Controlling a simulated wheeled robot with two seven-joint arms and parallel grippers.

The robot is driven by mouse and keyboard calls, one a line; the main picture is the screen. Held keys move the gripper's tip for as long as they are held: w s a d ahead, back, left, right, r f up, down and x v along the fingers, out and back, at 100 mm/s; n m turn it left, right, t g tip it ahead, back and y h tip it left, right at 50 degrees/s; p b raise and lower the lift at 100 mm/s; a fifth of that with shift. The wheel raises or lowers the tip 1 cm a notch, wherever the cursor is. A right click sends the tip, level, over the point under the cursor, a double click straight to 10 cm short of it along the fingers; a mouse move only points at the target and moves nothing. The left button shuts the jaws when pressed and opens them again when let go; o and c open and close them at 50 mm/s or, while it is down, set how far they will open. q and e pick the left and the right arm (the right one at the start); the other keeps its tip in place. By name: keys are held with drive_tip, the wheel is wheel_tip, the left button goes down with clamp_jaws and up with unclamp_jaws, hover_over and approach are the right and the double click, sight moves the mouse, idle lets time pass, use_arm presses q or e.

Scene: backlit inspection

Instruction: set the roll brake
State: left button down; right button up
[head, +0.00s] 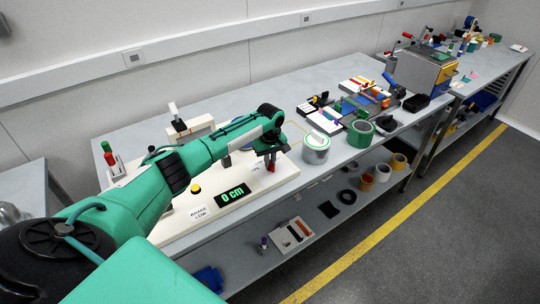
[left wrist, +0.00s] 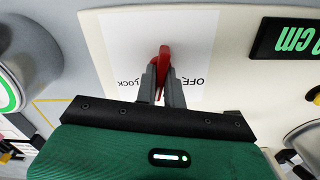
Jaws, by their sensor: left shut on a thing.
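My left gripper (head: 268,164) reaches over the right end of a cream board (head: 180,228). In the left wrist view its two grey fingers (left wrist: 162,88) are shut on a small red lever (left wrist: 164,54). The lever stands in front of a white card (left wrist: 120,42) that reads upside down, with OFF at its right and LOCK at its left. The lever lies between the two words. A black display (head: 233,195) on the board shows "0 cm" in green. A label (head: 199,212) reads "BRAKE LOW". My right gripper is not in view.
A yellow button (head: 196,189) sits on the board, and red and green handles (head: 107,153) stand at its far left. A silver-sided roll (head: 315,150) and a green roll (head: 360,134) stand close to the right. A lower shelf holds more rolls.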

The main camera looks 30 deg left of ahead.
use_arm(q)
drive_tip(key=m+p, duration=0.2)
drive_tip(key=m, duration=0.2)
drive_tip(key=shift+r+m, duration=0.15)
drive_tip(key=shift+m, duration=0.15)
drive_tip(key=m+p, duration=0.1)
drive_tip(key=m, duration=0.3)
drive_tip(key=shift+m, duration=0.3)
drive_tip(key=c, duration=1.5)
unclamp_jaws()
wheel_tip(320, 180, up, 14)
drive_tip(key=b, duration=0.3)
drive_tip(key=shift+f, duration=0.2)
